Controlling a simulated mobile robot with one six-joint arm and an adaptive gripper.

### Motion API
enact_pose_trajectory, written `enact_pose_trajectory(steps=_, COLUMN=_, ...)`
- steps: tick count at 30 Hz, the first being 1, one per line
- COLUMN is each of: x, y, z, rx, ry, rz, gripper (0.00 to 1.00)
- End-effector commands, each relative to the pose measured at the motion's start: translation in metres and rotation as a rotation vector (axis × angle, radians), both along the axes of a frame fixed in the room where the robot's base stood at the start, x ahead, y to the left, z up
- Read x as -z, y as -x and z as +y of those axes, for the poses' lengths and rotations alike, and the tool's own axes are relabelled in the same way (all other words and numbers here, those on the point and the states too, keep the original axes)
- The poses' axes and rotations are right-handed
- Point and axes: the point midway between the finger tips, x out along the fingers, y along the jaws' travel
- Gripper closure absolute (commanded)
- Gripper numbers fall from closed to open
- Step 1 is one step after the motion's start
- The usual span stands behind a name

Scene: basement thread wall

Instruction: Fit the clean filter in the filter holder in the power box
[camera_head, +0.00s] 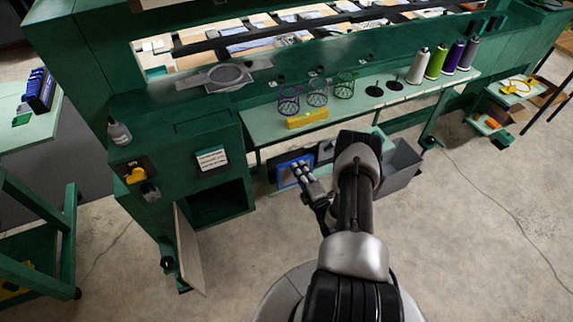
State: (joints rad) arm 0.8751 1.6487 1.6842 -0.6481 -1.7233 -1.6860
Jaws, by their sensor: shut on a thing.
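My gripper (298,168) is in the middle of the view, in front of the bench. The power box (185,135) is the green cabinet to the left of my gripper. Its lower compartment (222,203) is open and dark inside, with the door (188,250) swung out at the left. I cannot make out the filter holder in the dark opening.
A pale green shelf (262,125) carries wire baskets, a yellow block (307,119) and thread cones (437,62). A grey bin (402,165) stands behind my arm. A round grey screen (222,76) lies on the ledge above. Open concrete floor lies at the right.

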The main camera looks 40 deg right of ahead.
Motion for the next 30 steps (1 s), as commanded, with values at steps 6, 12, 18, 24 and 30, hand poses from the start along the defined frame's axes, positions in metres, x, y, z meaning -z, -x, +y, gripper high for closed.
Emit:
enact_pose_trajectory(steps=6, x=-0.001, y=0.022, z=0.005, rx=0.002, ry=-0.002, rz=0.001, gripper=1.00)
enact_pose_trajectory(steps=12, x=-0.001, y=0.042, z=0.009, rx=0.003, ry=-0.002, rz=0.001, gripper=1.00)
enact_pose_trajectory(steps=18, x=-0.001, y=0.061, z=0.014, rx=0.003, ry=-0.002, rz=0.000, gripper=1.00)
enact_pose_trajectory(steps=24, x=-0.001, y=0.078, z=0.018, rx=0.001, ry=-0.001, rz=0.000, gripper=1.00)
enact_pose_trajectory(steps=30, x=0.000, y=0.082, z=0.020, rx=0.000, ry=0.000, rz=-0.001, gripper=1.00)
